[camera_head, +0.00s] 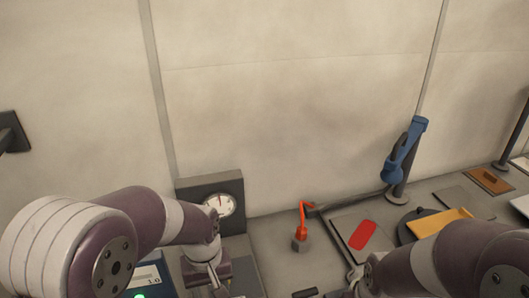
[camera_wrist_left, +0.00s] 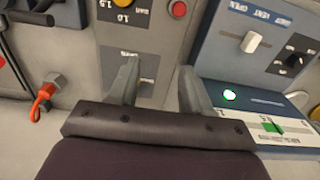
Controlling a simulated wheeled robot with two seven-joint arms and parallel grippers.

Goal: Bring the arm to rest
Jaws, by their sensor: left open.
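My left arm comes in from the left in the head view and bends down over the front of the bench. My left gripper (camera_head: 218,282) is low in that view and partly cut off by the bottom edge. In the left wrist view my left gripper (camera_wrist_left: 158,82) is open, with two grey fingers apart and nothing between them. Labelled panels lie beyond the fingertips. My right arm comes in at the lower right of the head view. My right gripper (camera_head: 355,280) shows only in small part at the bottom, so its jaws cannot be made out.
A dial gauge box (camera_head: 182,194) stands behind my left forearm. Right of it are an orange-red lever (camera_head: 302,220), a red piece (camera_head: 362,235), a yellow tray (camera_head: 440,222) and a blue part (camera_head: 405,150) on a stand. A panel with a green light (camera_wrist_left: 229,95) is close to the left fingers.

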